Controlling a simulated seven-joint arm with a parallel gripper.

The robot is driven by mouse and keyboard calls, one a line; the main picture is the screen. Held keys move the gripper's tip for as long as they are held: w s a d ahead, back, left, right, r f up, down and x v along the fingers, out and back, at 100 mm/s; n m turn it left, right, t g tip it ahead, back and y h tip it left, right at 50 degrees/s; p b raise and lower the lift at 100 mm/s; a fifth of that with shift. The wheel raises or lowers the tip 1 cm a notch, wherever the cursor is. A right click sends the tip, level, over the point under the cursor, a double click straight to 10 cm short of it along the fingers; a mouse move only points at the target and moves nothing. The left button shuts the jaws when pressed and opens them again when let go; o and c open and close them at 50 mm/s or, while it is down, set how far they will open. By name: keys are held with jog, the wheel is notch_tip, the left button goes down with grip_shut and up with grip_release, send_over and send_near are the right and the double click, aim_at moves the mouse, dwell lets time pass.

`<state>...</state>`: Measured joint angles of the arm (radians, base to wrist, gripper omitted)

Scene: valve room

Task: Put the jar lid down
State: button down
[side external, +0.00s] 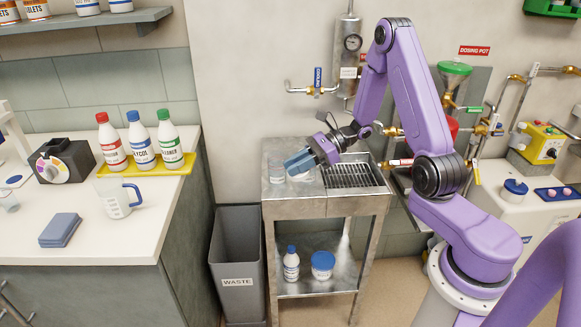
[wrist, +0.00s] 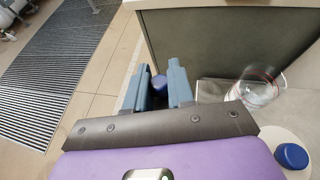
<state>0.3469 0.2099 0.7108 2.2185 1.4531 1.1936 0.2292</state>
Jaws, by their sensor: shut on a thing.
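My gripper (side external: 298,160) is low over the left part of the steel cart's top (side external: 290,205), its blue-grey fingers pointing left. In the wrist view my gripper (wrist: 156,82) has its fingers a little apart, with a dark blue rounded piece (wrist: 159,85) between them. I take this piece for the jar lid; most of it is hidden by the fingers. I cannot make out the lid in the side view. A white round thing with a blue top (wrist: 291,156) shows at lower right in the wrist view, apart from the fingers.
A clear glass (side external: 277,168) stands close beside my fingers; it also shows in the wrist view (wrist: 258,90). A grille (side external: 350,175) fills the cart's right part. A bottle (side external: 291,264) and a blue-lidded jar (side external: 322,266) stand on the lower shelf. A waste bin (side external: 238,265) stands left.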

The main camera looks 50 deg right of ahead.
dwell(0.4)
jog(key=w+d, duration=1.4)
notch_tip(320, 180, down, 6)
jog(key=shift+r, duration=0.2)
notch_tip(320, 180, down, 5)
jog(key=shift+f, duration=0.2)
jog(key=shift+w+d, duration=0.1)
jog(key=shift+f, duration=0.15)
jog(key=c, duration=1)
grip_release()
jog(key=shift+f, duration=0.1)
